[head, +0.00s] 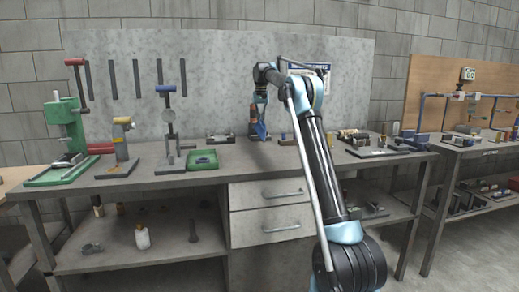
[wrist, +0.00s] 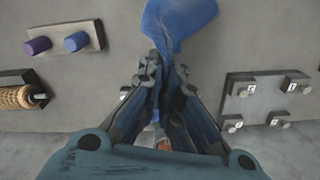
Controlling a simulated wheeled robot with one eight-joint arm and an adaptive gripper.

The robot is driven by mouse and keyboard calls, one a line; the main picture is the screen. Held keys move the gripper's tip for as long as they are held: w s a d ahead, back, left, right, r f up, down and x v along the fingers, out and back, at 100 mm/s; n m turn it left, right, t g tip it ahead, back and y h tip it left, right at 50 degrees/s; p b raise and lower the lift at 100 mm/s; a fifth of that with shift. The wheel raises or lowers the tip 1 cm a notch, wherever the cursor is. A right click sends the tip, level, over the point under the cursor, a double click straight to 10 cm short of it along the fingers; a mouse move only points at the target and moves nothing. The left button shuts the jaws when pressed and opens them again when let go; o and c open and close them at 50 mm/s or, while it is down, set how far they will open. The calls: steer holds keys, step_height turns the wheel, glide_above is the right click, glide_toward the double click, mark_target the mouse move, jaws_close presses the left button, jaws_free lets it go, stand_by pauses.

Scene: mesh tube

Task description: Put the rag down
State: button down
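The blue rag (head: 262,131) hangs beneath my gripper (head: 261,98) over the back part of the workbench (head: 240,162). In the wrist view the rag (wrist: 178,22) spreads out beyond the tips of my gripper (wrist: 166,72). The two fingers are drawn close together on the rag's near end. In the head view the rag's lower end is close to the bench top; I cannot tell if it touches.
A green tray (head: 203,160) and a green press (head: 62,130) stand to the left. A block with purple and blue pegs (wrist: 64,43) and a plate with numbered studs (wrist: 268,100) flank the gripper. Bare grey surface lies between them.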

steer(key=w+d+n, duration=0.2)
steer(key=w+n, duration=0.4)
steer(key=n, duration=0.6)
steer(key=shift+m, duration=0.3)
steer(key=s+f, duration=0.1)
steer(key=f, duration=0.1)
steer(key=s+a+f, duration=0.1)
steer(key=f, duration=0.1)
steer(key=s+f, duration=0.2)
steer(key=f, duration=0.1)
steer(key=shift+s+a, duration=0.1)
steer(key=shift+a, duration=0.15)
steer(key=s+f, duration=0.1)
steer(key=s, duration=0.1)
steer(key=s+a+f, duration=0.1)
steer(key=s, duration=0.2)
steer(key=s+a, duration=0.1)
steer(key=s, duration=0.2)
steer(key=shift+a+f, duration=0.15)
steer(key=shift+f, duration=0.25)
steer(key=shift+s+a+f, duration=0.15)
steer(key=shift+s+f, duration=0.15)
steer(key=shift+s, duration=0.3)
